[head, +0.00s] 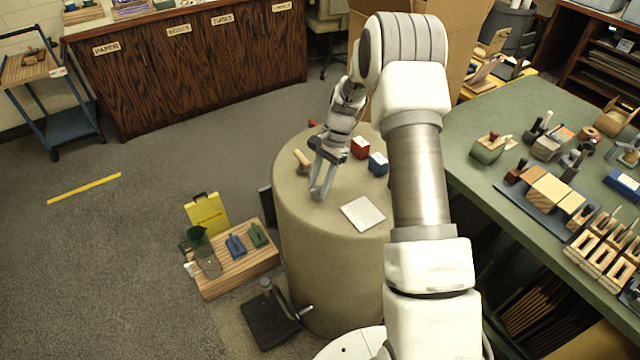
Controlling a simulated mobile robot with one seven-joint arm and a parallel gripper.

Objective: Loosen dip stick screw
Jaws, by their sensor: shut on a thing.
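My gripper (319,190) reaches down over the round, drum-shaped stand (300,230), near its left front part. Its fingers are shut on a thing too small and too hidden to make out. A light wooden piece (302,159), like a handle, shows just left of my gripper, partly covered by it. I cannot tell whether it touches the fingers. I cannot pick out a dip stick or its screw with certainty.
A green table (480,180) with many tools stands right.

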